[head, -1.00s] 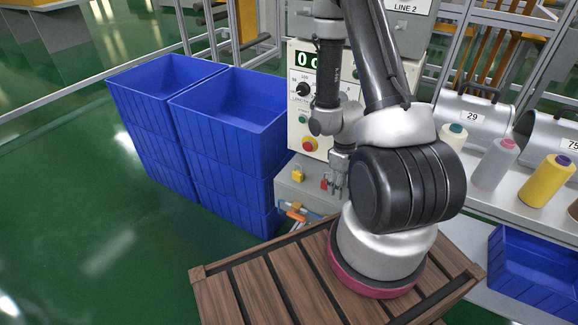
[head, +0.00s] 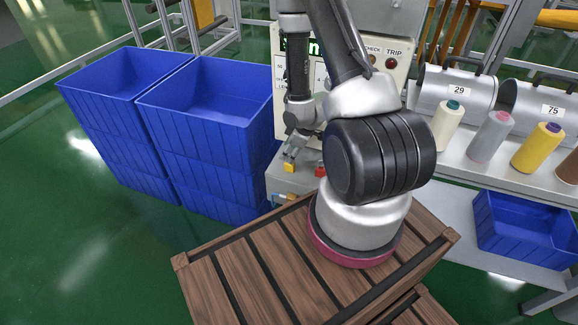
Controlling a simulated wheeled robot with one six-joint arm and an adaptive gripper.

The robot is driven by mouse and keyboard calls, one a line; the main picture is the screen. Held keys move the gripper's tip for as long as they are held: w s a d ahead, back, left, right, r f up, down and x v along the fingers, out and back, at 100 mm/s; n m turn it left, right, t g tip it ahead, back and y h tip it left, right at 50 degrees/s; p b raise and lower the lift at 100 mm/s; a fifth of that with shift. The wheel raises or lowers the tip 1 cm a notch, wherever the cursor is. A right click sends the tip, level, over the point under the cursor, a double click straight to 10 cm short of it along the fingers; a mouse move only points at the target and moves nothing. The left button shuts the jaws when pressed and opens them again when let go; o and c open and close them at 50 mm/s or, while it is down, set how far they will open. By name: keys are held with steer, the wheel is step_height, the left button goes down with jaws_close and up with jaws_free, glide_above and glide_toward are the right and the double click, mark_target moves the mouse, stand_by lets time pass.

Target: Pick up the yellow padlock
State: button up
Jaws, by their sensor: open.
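The yellow padlock (head: 289,168) is on the grey ledge at the foot of the control cabinet, left of a red padlock (head: 320,171). My gripper (head: 291,157) points down close above and behind the yellow padlock. Its jaws are open. The fingertips are small here and partly merge with the padlock, so I cannot tell whether they touch it.
The control cabinet (head: 396,88) stands right behind my arm, which hides much of it. Stacked blue bins (head: 208,122) stand close to the left. A wooden slatted crate top (head: 262,278) is in front. Thread cones (head: 490,137) stand on the right shelf.

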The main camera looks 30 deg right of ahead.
steer(key=x, duration=0.7)
steer(key=shift+s+f, duration=0.2)
steer(key=shift+f, duration=0.2)
steer(key=shift+c, duration=0.5)
jaws_close()
